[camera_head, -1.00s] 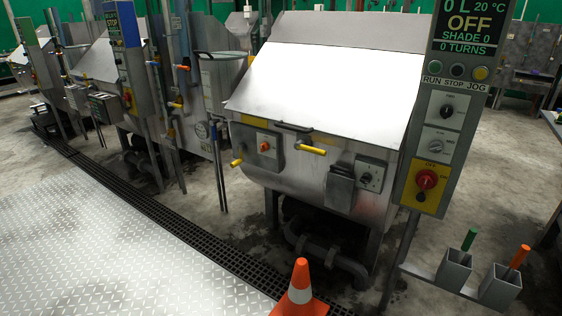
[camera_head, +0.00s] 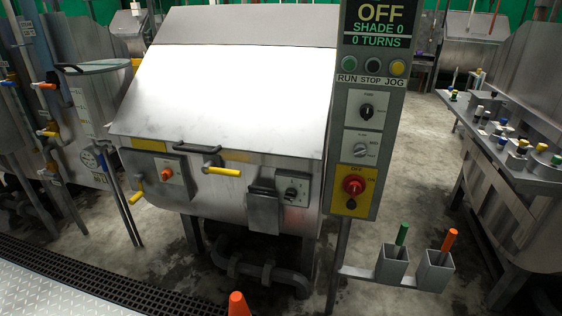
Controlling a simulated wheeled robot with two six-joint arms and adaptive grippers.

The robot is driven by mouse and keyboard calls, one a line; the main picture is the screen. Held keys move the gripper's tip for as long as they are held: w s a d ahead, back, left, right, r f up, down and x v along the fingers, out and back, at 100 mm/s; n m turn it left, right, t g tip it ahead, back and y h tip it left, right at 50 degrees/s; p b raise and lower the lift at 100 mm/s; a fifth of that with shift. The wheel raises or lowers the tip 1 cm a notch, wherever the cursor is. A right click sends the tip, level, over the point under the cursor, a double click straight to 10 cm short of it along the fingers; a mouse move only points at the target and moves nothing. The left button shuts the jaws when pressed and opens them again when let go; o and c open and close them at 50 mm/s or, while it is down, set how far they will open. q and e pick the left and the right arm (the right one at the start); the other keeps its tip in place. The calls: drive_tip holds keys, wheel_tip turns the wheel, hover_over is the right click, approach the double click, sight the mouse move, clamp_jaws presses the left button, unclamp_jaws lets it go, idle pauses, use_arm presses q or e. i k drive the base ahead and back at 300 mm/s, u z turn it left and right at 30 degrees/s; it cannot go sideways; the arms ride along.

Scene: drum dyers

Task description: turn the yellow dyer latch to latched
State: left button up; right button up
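The dyer with the yellow panel (camera_head: 225,95) stands in the middle of the head view, its pale sloping lid down. On its front, below the dark lid handle (camera_head: 196,149), a lever with a yellow grip (camera_head: 222,171) points right, nearly level. It looks like the latch. A second yellow-gripped lever (camera_head: 137,197) sits lower at the dyer's left side and slants down. I cannot tell the latch state from the lever alone. Neither of my grippers is in view.
The control column (camera_head: 370,110) reads OFF and carries a red knob (camera_head: 354,185). Two holders with green (camera_head: 402,234) and orange (camera_head: 449,240) sticks jut out below it. An orange cone (camera_head: 238,304) stands in front. A bench with bottles (camera_head: 500,150) is at right. Floor grating (camera_head: 90,280) runs front left.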

sight(210, 167)
drive_tip(key=z, duration=0.15)
drive_tip(key=i, duration=0.95)
drive_tip(key=u, duration=0.3)
